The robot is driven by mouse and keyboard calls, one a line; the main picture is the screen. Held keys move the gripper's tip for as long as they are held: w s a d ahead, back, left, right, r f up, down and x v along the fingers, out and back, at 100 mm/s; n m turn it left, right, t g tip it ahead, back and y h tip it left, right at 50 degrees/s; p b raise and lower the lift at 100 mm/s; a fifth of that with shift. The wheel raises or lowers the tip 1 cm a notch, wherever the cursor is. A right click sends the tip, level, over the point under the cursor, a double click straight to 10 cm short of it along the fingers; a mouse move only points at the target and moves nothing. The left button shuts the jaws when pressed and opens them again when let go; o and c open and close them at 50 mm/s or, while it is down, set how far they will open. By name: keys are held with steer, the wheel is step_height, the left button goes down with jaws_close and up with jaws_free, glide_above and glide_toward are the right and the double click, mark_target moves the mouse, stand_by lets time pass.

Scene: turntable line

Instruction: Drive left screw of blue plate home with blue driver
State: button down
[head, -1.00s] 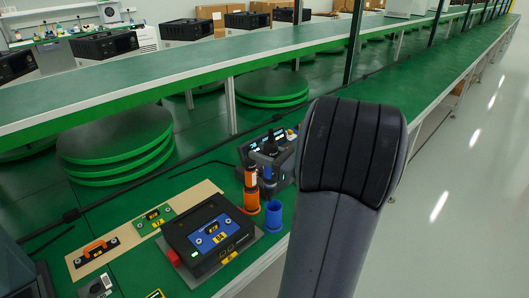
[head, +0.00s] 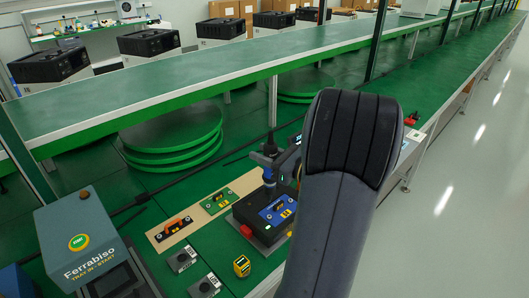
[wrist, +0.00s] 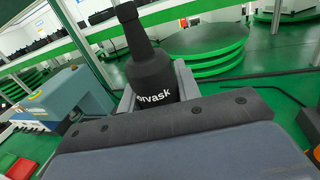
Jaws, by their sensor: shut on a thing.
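My gripper (head: 272,158) is shut on the blue driver (head: 268,174), which has a black body and a blue lower part and hangs upright. In the wrist view, the driver's black body with white lettering (wrist: 155,85) stands between the jaws. The blue plate (head: 277,210) lies on top of a black unit (head: 255,222), with a silver screw near its left end (head: 266,215). In the head view the driver appears beyond the plate's rear edge. I cannot tell how high its tip is, and no contact with the screw shows. My forearm hides the area to the right.
A tan board left of the unit carries a green plate (head: 217,201) and an orange-handled black piece (head: 175,227). A yellow item (head: 241,266) and grey blocks (head: 181,260) lie in front. A Ferrabiso machine (head: 85,240) stands at left. Green discs (head: 172,140) are behind.

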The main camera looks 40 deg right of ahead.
mark_target(264, 173)
steer(key=shift+f+b, duration=2.15)
steer(key=shift+f, duration=0.65)
steer(key=shift+f+b, duration=0.4)
steer(key=shift+f, duration=0.4)
steer(key=shift+r, duration=0.15)
steer(key=shift+r+p, duration=2.6)
steer(key=shift+r, duration=0.35)
